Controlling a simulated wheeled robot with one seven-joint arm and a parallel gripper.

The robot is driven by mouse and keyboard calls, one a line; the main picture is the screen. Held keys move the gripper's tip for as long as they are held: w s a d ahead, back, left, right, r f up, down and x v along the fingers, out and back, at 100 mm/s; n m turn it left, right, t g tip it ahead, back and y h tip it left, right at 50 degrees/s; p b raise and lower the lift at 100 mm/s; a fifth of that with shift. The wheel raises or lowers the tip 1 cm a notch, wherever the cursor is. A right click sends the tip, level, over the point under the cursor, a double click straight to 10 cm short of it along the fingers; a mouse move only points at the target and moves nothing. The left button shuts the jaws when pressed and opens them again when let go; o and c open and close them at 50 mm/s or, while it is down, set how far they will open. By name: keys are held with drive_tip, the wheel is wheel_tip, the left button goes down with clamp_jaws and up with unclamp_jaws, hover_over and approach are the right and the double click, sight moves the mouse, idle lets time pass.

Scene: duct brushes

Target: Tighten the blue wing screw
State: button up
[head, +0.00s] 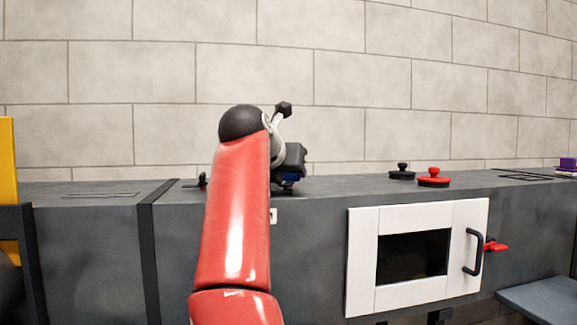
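My red arm reaches up and away from the camera, and its black gripper (288,182) points down just above the top of the dark grey duct. A small patch of dark blue, probably the blue wing screw (291,176), shows right under the gripper body, between or beside the fingers. The gripper and arm hide most of it. I cannot tell whether the fingers touch it, nor whether they are open or shut.
The grey duct (110,225) runs across the view. On its top are a small dark fitting (202,182), a black knobbed cap (402,173) and a red knobbed cap (433,179). A white-framed door (362,262) with a black handle and a red wing screw (496,246) are on its front.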

idle(0.5)
drive_tip(key=o, duration=1)
drive_tip(key=shift+a, duration=0.1)
drive_tip(key=v, duration=0.7)
drive_tip(key=shift+s+a+r, duration=0.2)
drive_tip(key=shift+s, duration=0.1)
